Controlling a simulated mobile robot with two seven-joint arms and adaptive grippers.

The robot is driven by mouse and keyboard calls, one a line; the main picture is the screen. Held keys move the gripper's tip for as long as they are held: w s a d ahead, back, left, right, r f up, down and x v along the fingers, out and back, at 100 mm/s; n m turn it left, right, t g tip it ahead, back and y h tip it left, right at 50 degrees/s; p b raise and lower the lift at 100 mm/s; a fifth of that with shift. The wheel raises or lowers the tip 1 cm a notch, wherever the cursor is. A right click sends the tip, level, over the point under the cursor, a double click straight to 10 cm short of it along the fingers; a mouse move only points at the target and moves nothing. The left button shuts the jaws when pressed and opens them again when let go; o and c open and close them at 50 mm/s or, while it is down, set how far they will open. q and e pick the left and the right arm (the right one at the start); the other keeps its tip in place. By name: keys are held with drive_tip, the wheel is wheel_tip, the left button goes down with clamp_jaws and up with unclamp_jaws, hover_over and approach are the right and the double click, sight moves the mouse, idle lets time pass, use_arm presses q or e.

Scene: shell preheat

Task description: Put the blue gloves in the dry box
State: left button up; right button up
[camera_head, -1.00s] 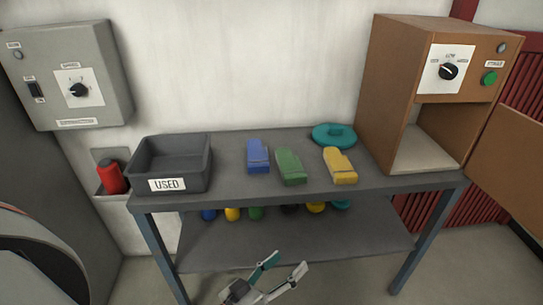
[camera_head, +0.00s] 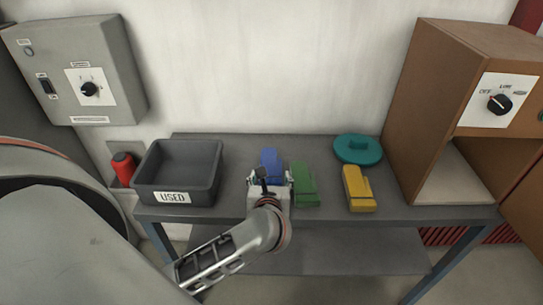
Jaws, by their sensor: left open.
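The blue gloves (camera_head: 270,158) lie on the grey bench, left of the green gloves (camera_head: 304,184). My left gripper (camera_head: 269,178) is open over the near part of the blue gloves and hides that part. I cannot tell whether its fingers touch them. A brown box (camera_head: 425,115), which looks like the dry box, stands at the bench's right end. Its front is open, with a pale floor (camera_head: 452,180) and a dial above the opening. My right gripper is not in view.
Yellow gloves (camera_head: 358,189) and a round teal item (camera_head: 357,149) lie between the green gloves and the box. A dark bin marked USED (camera_head: 178,170) stands at the bench's left end. A lower shelf (camera_head: 340,252) runs beneath. Bare bench top (camera_head: 415,214) lies before the box.

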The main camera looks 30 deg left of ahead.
sight(271, 171)
use_arm(q)
drive_tip(key=shift+w+a+f, duration=0.15)
drive_tip(key=shift+w+f, duration=0.2)
drive_tip(key=shift+w, duration=0.05)
drive_tip(key=shift+f+p+x, duration=0.15)
drive_tip(key=shift+f+x, duration=0.05)
drive_tip(key=shift+x, duration=1.5)
drive_tip(key=shift+f+p+x, duration=0.15)
drive_tip(key=shift+f+x, duration=0.05)
drive_tip(key=shift+x, duration=1.45)
drive_tip(key=shift+s, duration=0.15)
drive_tip(key=c, duration=1.1)
drive_tip(key=shift+r, duration=0.1)
